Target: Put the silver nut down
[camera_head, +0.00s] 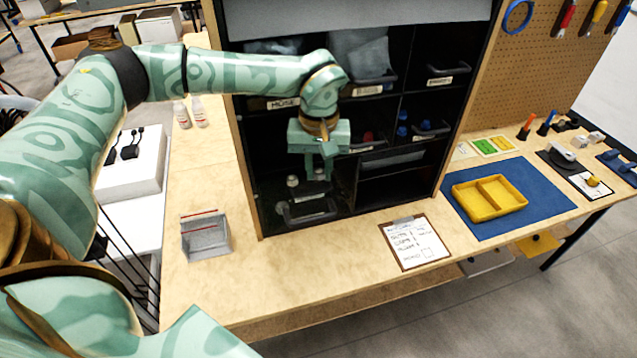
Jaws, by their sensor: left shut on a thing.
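My left gripper (318,177) reaches from the left into the dark shelf unit, its fingers pointing down over a lower-left compartment. It is shut on a small greyish piece, taken as the silver nut (319,173), mostly hidden between the fingers. A small pale round thing (292,181) shows just left of the fingers, at the back of a dark bin (308,212). Whether the held nut touches anything below is too small to tell. My right gripper is not in view.
The shelf's dividers surround the left gripper closely. A yellow two-part tray (488,212) sits on a blue mat (545,190) at right. The bench between box and clipboard is clear.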

